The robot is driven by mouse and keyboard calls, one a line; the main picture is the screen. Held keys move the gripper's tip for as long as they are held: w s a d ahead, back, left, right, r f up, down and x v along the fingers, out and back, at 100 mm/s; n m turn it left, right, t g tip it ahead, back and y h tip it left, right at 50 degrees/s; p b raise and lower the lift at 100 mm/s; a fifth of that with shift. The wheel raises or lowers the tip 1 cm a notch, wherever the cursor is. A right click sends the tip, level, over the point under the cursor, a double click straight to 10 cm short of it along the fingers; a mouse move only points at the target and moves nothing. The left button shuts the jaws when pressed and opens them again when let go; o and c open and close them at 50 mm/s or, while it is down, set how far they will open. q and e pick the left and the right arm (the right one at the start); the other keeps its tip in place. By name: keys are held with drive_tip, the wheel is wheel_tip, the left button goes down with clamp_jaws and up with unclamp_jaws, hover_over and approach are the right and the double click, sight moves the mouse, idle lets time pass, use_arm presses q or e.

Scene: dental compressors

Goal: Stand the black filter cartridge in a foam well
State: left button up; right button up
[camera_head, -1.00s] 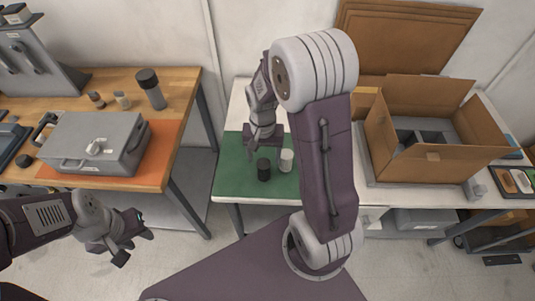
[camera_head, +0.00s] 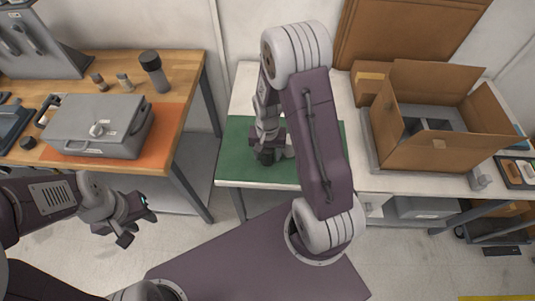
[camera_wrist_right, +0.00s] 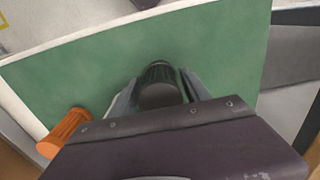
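The black filter cartridge (camera_wrist_right: 160,86) stands between the fingers of my right gripper (camera_wrist_right: 160,98) in the right wrist view. In the head view the cartridge (camera_head: 265,158) is mostly covered by my right gripper (camera_head: 267,148), which is low over the green mat. The fingers flank the cartridge closely; whether they press on it I cannot tell. The grey foam insert (camera_head: 449,125) with dark wells sits inside the open cardboard box (camera_head: 405,142) at the right. My left gripper (camera_head: 134,219) is open and empty, in front of the wooden bench.
A white cylinder (camera_head: 290,148) is partly hidden beside my right gripper. An orange ribbed piece (camera_wrist_right: 62,132) lies on the green mat (camera_head: 237,150). A grey case (camera_head: 92,128) sits on the wooden bench. My right arm's link hides part of the middle table.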

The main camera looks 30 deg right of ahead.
clamp_jaws()
wheel_tip(320, 180, up, 5)
drive_tip(key=shift+f, duration=0.2)
drive_tip(key=s+d+r, duration=0.1)
drive_tip(key=s+r, duration=0.5)
drive_tip(key=s, duration=0.5)
drive_tip(key=shift+s+d+r, duration=0.2)
drive_tip(key=shift+s, duration=0.1)
